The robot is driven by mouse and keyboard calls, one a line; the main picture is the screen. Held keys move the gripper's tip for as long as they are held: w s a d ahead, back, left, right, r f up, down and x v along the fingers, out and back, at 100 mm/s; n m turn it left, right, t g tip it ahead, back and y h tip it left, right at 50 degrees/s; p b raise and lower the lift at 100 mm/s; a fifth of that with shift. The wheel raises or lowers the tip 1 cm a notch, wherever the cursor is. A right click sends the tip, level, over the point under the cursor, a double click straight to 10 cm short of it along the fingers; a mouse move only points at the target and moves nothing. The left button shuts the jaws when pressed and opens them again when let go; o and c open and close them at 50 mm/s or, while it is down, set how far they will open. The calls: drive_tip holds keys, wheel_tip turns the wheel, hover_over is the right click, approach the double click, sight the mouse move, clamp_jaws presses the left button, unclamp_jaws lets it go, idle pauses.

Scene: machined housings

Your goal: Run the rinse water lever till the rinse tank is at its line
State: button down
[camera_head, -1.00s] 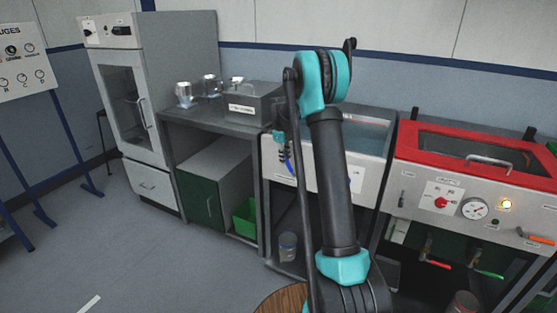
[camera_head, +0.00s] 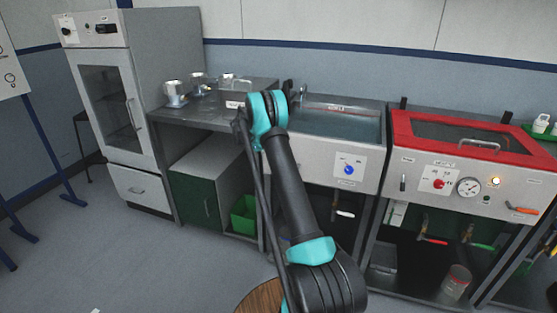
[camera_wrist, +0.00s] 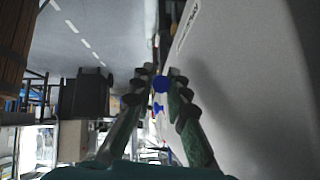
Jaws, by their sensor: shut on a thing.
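The rinse tank is the open steel basin (camera_head: 310,153) at centre in the head view, with bluish water (camera_head: 340,125) in it. A small label with red marking (camera_head: 336,107) shows on its back wall; I cannot tell how the water stands against any line. In the wrist view my gripper (camera_wrist: 161,78) is shut on a blue lever (camera_wrist: 160,85), beside the pale panel at right. A second blue part (camera_wrist: 158,107) shows beyond it. In the head view my arm hides the gripper and that lever.
A blue knob (camera_head: 348,170) is on the tank's front panel, and a white-handled valve (camera_head: 343,213) is below. A red-lidded tank (camera_head: 410,130) stands at right. A steel box (camera_head: 250,93) and metal cups (camera_head: 175,94) are on the left bench.

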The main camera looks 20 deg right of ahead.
drive_tip(key=shift+a+f, duration=0.1)
drive_tip(key=shift+f, duration=0.15)
idle(0.3)
drive_tip(key=c, duration=1.5)
unclamp_jaws()
drive_tip(key=shift+v, duration=3.7)
drive_tip(key=shift+w, duration=0.1)
drive_tip(key=shift+c, duration=0.3)
